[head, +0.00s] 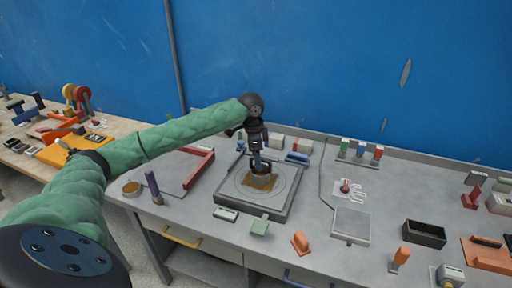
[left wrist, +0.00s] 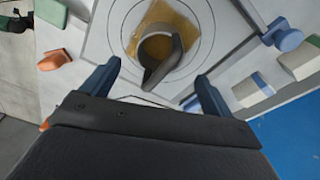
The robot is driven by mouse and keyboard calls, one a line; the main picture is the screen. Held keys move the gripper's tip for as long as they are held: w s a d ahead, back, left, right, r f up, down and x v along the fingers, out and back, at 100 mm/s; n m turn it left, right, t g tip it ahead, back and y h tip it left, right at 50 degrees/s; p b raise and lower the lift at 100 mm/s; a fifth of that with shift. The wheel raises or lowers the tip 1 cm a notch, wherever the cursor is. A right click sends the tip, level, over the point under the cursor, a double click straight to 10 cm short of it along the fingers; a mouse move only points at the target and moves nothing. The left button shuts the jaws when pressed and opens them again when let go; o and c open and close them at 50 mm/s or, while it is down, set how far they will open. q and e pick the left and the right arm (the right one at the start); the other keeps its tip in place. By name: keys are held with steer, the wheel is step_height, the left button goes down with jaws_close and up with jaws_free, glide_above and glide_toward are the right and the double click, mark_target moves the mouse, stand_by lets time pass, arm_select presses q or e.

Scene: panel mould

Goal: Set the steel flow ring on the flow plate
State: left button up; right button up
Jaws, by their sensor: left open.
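The flow plate (head: 240,192) is a pale square sheet with circles drawn on it, set in a dark-framed square tray; it also shows in the left wrist view (left wrist: 106,42). The steel flow ring (left wrist: 157,47), dark grey with a handle, stands on a brown-yellow patch (left wrist: 170,16) near the middle of the circles. In the head view the ring (head: 260,169) is partly hidden by my gripper. My left gripper (head: 257,160) points down just above it. In the left wrist view its blue fingers (left wrist: 158,75) are apart, with the handle reaching between them. My right gripper is not in view.
A green block (head: 259,228) lies by the tray's front edge and an orange piece (head: 300,242) stands front right. A flat grey scale (head: 351,223) and black box (head: 425,234) are farther right. A purple-handled brush (head: 153,187) stands left. Blue and pale blocks lie behind the tray.

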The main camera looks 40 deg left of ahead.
arm_select(q)
steer(key=shift+s+a+r+b, duration=0.15)
steer(key=shift+r+b, duration=0.25)
steer(key=shift+r, duration=0.95)
steer(key=shift+a+r+b, duration=0.1)
steer(key=shift+r+b, duration=0.25)
steer(key=shift+r, duration=0.95)
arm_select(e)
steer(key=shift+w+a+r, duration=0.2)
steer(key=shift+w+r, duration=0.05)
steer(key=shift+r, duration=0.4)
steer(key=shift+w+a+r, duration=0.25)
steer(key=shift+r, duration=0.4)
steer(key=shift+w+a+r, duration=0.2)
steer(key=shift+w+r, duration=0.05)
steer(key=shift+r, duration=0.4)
